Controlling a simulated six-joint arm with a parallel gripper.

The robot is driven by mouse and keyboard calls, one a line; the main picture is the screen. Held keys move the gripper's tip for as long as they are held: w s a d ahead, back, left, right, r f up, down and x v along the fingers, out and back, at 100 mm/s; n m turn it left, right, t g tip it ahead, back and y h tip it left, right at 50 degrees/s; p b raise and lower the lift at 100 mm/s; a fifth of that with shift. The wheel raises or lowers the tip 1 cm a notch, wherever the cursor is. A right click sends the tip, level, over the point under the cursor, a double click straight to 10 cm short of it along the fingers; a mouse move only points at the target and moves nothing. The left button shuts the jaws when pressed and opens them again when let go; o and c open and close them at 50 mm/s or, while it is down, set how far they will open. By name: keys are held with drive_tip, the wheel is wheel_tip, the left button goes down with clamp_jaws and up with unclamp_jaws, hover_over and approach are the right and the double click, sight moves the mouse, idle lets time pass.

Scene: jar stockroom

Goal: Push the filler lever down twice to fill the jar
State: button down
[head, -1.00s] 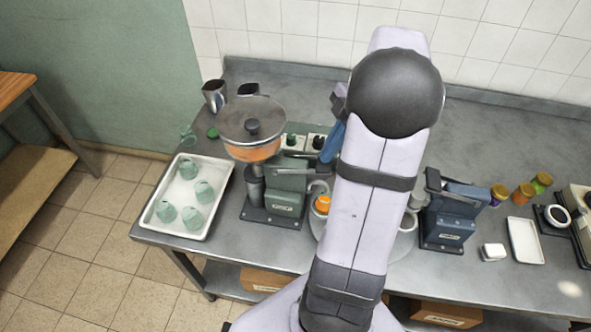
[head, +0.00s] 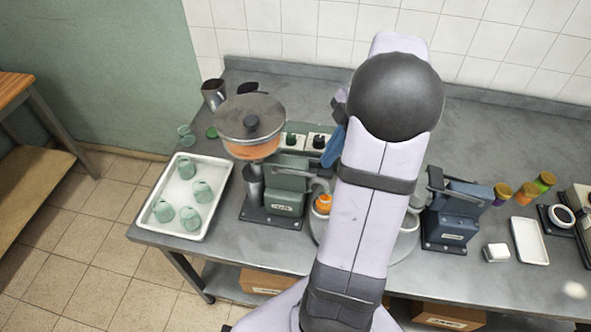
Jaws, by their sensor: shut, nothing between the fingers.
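The green filler (head: 285,197) stands left of centre on the bench, with a round lidded hopper (head: 250,147) holding orange filling. A grey bar, which may be its lever, runs along its top toward my arm. A small jar with orange in it (head: 322,203) stands right of the filler on a round plate, partly behind my arm. My gripper (head: 331,152) shows only as a blue part at the left edge of my arm, above and right of the filler. It is shut and empty. Whether it touches the lever cannot be told.
A white tray (head: 221,205) with several pale green jars stands at the left. A blue machine (head: 452,215) stands right of my arm. Beyond it are several small coloured-lid jars and a white dish (head: 529,241). Green and black knobs sit behind the filler. Bench between is partly hidden.

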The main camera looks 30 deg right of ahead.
drive_tip(key=shift+s+f+b, duration=0.1)
drive_tip(key=shift+f+b, duration=1)
drive_tip(key=shift+f, duration=0.4)
drive_tip(key=shift+r, duration=0.15)
drive_tip(key=shift+d+r+p, duration=0.1)
drive_tip(key=shift+r+p, duration=2.25)
drive_tip(key=shift+r, duration=0.75)
wheel_tip(320, 180, up, 5)
drive_tip(key=p, duration=0.3)
drive_tip(key=shift+p, duration=0.35)
drive_tip(key=shift+f, duration=0.2)
